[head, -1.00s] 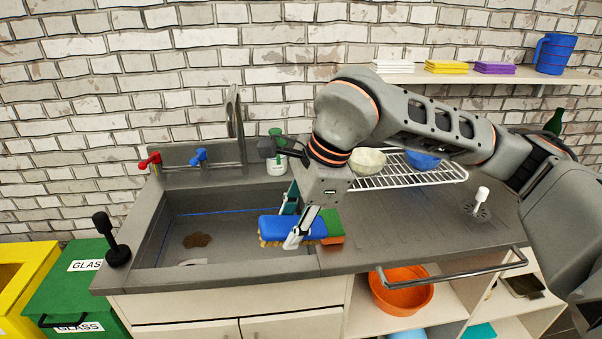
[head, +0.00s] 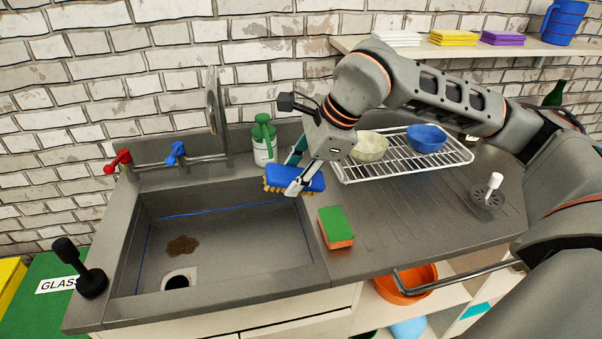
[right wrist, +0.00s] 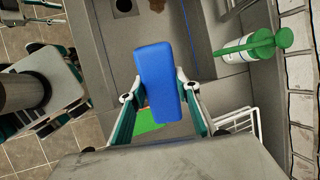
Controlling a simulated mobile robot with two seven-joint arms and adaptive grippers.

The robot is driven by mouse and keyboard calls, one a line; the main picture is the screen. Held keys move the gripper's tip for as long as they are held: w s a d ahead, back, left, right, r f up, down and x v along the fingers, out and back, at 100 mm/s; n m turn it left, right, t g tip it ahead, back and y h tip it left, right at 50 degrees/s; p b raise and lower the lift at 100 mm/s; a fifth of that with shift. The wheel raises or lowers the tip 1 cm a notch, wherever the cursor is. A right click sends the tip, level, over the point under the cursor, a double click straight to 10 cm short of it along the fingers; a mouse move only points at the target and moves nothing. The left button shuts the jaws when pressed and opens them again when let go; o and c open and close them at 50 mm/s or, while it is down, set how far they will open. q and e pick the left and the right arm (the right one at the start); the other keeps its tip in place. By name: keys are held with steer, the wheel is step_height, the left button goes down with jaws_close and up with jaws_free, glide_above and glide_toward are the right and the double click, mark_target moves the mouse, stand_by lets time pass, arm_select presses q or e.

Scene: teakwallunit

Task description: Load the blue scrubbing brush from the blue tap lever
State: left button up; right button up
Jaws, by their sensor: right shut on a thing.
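The blue scrubbing brush (head: 292,178) with yellowish bristles is held in my right gripper (head: 302,184), above the right rear part of the sink. The right wrist view shows the brush (right wrist: 158,82) between the two fingers of the gripper (right wrist: 162,100). The blue tap lever (head: 176,152) stands on the tap pipe at the back left of the sink, apart from the brush. The red tap lever (head: 118,160) is to its left. My left gripper is not visible in the head view.
A green-and-orange sponge (head: 335,228) lies on the counter right of the sink. A green-capped bottle (head: 263,143) stands behind the sink. The dish rack (head: 405,170) holds a cream bowl (head: 369,147) and a blue bowl (head: 427,138). A black plunger-like tool (head: 80,268) stands front left. The sink (head: 225,245) has open room.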

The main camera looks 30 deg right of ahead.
mark_target(281, 165)
steer(key=w+a, duration=0.2)
steer(key=w, duration=0.1)
steer(key=shift+w+a+f, duration=0.1)
steer(key=shift+a+f, duration=0.1)
steer(key=shift+f, duration=0.2)
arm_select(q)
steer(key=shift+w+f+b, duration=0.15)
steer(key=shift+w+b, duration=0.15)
arm_select(e)
steer(key=w+a+f, duration=0.1)
steer(key=w+a, duration=0.3)
steer(key=w, duration=0.2)
steer(key=shift+a+f, duration=0.25)
steer(key=shift+a, duration=0.05)
steer(key=shift+w, duration=0.1)
